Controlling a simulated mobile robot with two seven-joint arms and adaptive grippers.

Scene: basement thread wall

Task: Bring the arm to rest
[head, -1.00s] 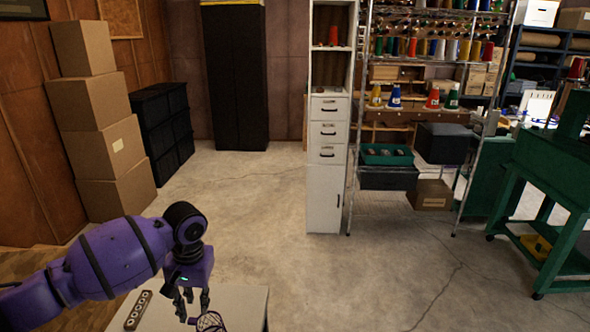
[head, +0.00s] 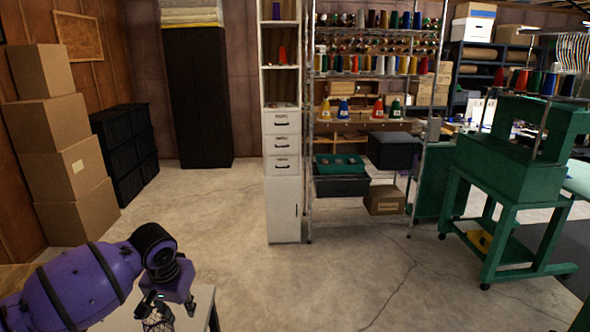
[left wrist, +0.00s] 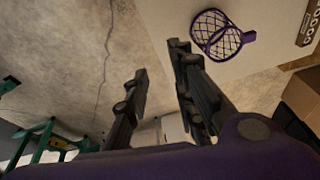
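My left arm, purple with black bands, comes in at the lower left of the head view. Its gripper (head: 158,316) points down near the bottom edge, over the pale table's corner. In the left wrist view the two dark fingers (left wrist: 159,61) stand apart with nothing between them. A purple mesh basket-like item (left wrist: 222,35) lies on the pale table top (left wrist: 178,17), beyond the right finger and apart from it. My right arm and gripper are not in view.
Stacked cardboard boxes (head: 72,170) and black bins (head: 128,150) stand at the left. A white drawer cabinet (head: 283,207), a wire thread rack and a green machine stand (head: 500,205) stand at the middle and right. The concrete floor (head: 340,290) between is clear.

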